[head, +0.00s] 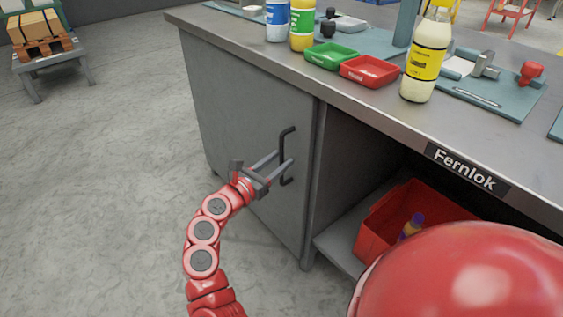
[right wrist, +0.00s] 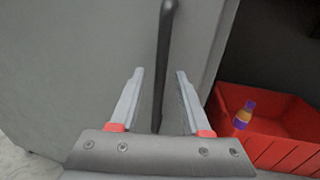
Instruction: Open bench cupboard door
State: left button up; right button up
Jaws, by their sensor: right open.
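The bench cupboard door (head: 235,105) is a grey panel under the worktop and looks shut. Its dark upright bar handle (head: 284,148) is near the door's right edge. My right gripper (head: 284,164) is at the handle, open. In the right wrist view the handle (right wrist: 165,60) runs between the two fingers of the gripper (right wrist: 160,73), apart from both in the picture. How deep the bar sits between them is hard to tell. My left gripper is in neither view.
Right of the door is an open bay with a red crate (head: 370,222) holding a purple and orange bottle (head: 411,226). The worktop (head: 345,98) carries bottles, a green tray (head: 332,56) and a red tray (head: 369,71). The floor left of the door is clear.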

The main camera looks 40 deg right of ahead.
jog(key=shift+w+d, duration=0.2)
jog(key=shift+d, duration=0.5)
grip_shut()
dwell(1.0)
